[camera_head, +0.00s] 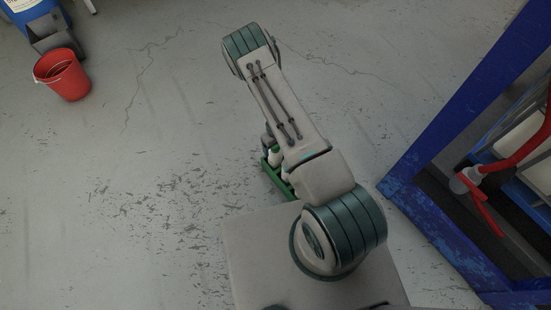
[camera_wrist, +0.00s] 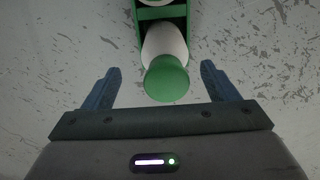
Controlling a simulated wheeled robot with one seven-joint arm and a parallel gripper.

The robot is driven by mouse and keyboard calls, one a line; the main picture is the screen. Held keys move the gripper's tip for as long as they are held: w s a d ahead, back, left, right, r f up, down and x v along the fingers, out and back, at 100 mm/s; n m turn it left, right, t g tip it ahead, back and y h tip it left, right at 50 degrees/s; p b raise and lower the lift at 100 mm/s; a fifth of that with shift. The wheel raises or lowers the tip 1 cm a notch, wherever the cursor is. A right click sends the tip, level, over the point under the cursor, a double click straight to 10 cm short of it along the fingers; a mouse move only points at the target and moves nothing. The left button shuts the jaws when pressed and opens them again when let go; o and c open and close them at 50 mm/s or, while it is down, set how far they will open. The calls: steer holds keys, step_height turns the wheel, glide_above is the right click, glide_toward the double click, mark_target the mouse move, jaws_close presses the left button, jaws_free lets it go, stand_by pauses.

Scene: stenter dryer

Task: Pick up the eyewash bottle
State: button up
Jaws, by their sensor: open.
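In the wrist view a white bottle with a green cap (camera_wrist: 166,80) points its cap toward my gripper. It sits in a green holder (camera_wrist: 160,12) at the top of the picture. My gripper (camera_wrist: 160,80) is open, one blue-grey finger on each side of the cap, with visible gaps on both sides. In the head view my arm covers most of this spot. Part of the green holder (camera_head: 276,180) and a bit of a white bottle with green (camera_head: 274,155) show beside the arm. My gripper is hidden there.
A red bucket (camera_head: 63,75) stands on the floor at the upper left, near a blue drum (camera_head: 30,12). A blue steel frame (camera_head: 460,110) with a red pipe (camera_head: 520,150) is on the right. The scuffed grey floor (camera_head: 110,190) on the left is clear.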

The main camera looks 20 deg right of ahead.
mark_target(275, 157)
steer(key=f, duration=0.1)
steer(key=f+b, duration=0.1)
steer(key=f, duration=0.1)
steer(key=f+b, duration=0.1)
steer(key=shift+s+a+f, duration=0.1)
steer(key=shift+a+f, duration=0.2)
steer(key=shift+f, duration=0.05)
steer(key=shift+r, duration=0.1)
jaws_close()
